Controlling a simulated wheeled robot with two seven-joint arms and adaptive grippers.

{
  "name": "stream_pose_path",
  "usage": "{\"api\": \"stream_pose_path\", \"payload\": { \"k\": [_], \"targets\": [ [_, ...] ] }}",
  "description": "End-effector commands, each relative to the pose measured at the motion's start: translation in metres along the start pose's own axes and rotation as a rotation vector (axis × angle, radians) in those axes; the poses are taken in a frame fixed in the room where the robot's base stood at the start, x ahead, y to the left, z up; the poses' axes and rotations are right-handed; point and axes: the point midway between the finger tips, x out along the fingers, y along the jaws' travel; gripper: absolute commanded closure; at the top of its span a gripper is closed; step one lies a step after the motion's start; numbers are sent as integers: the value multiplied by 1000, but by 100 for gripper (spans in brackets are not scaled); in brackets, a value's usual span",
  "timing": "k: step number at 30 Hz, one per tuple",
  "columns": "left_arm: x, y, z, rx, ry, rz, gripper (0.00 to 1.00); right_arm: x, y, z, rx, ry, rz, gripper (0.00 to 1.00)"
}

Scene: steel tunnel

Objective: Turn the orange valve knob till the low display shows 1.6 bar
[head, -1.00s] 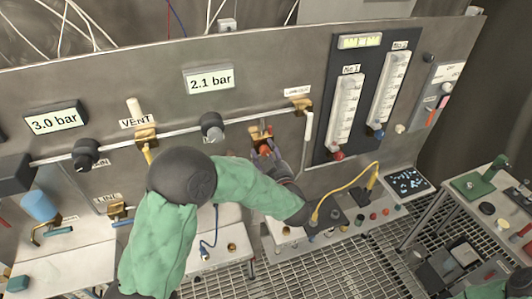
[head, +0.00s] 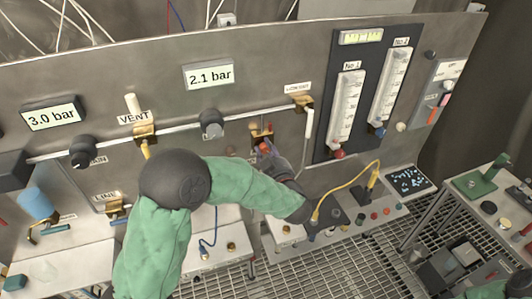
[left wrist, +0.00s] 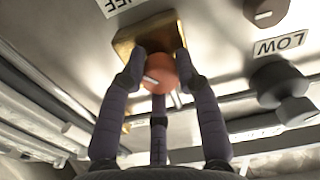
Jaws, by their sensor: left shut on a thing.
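The orange valve knob (head: 264,147) sits on a brass block (head: 261,131) on the grey panel, partly hidden by my left gripper (head: 269,152). In the left wrist view the round orange knob (left wrist: 161,72) has a pale mark on its face. My left gripper (left wrist: 160,77) is shut around it, with fingers on both sides and a third below. The display (head: 208,77) at the panel's top middle reads 2.1 bar. A LOW label (left wrist: 280,44) stands beside a dark round fitting (left wrist: 279,85). My right gripper is not clearly seen.
Another display (head: 53,117) at the left reads 3.0 bar. A pipe (head: 180,133) with a VENT valve (head: 145,133) runs across the panel. Two flow tubes (head: 345,108) stand right of the knob. A yellow cable (head: 345,186) loops over the bench below.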

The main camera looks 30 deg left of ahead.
Motion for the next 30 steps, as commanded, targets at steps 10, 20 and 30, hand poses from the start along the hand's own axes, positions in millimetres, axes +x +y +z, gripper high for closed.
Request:
{"api": "stream_pose_path", "payload": {
  "k": [10,20,30],
  "targets": [
    [0,-1,5,-299,0,0,100,39,14,-1,0,0,0,36],
    [0,0,5,-560,-2,0,100,68,24,-2,0,0,0,36],
    [0,0,3,-709,-3,-1,100,84,30,-3,0,0,0,36]
  ]
}}
